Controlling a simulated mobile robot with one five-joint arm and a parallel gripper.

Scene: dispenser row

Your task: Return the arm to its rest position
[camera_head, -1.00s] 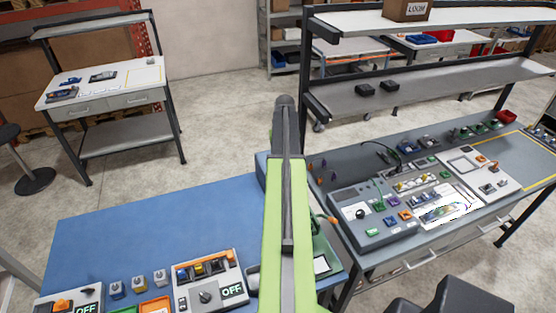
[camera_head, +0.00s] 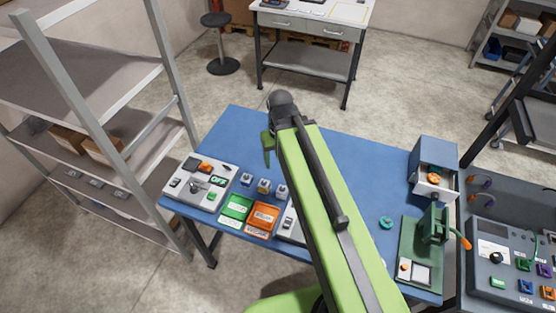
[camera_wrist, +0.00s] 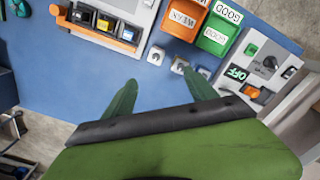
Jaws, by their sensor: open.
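My green arm reaches out over the blue table (camera_head: 340,150) in the head view. My gripper (camera_wrist: 160,88) shows in the wrist view with its two green fingers apart and nothing between them. In the head view only a green finger (camera_head: 267,148) shows beside the arm's dark end. The fingers point toward a row of small grey blocks (camera_head: 263,186) on the table, which also show in the wrist view (camera_wrist: 180,65). I cannot tell the height of the fingers above the table.
A green tray (camera_head: 236,207) and an orange tray (camera_head: 263,218) lie near the front edge, beside a control box marked OFF (camera_head: 199,184). A grey drawer unit (camera_head: 434,165) and a green press (camera_head: 432,228) stand at right. A shelf rack (camera_head: 95,100) stands at left.

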